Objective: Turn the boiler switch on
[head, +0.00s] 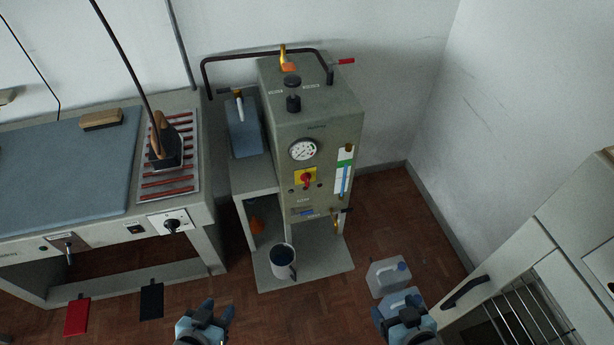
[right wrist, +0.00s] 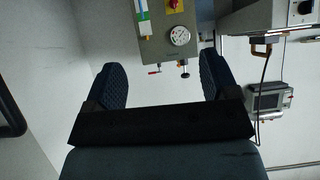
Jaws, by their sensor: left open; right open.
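The boiler (head: 318,150) is a grey-green box standing against the back wall in the head view. Its switch (head: 306,179) is a red knob on a yellow plate on the front, below the round pressure gauge (head: 303,149). In the right wrist view the red switch (right wrist: 174,4) shows at the top edge, beside the gauge (right wrist: 180,36). My left gripper (head: 205,315) is open and empty, low in front of the boiler and to its left. My right gripper (head: 402,309) is open and empty, low and to the right. Both are well apart from the switch.
An ironing table (head: 70,180) with an iron (head: 165,150) stands left of the boiler. A metal mug (head: 283,262) sits on the boiler's lower shelf. A cabinet with a dark handle (head: 466,291) is at right.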

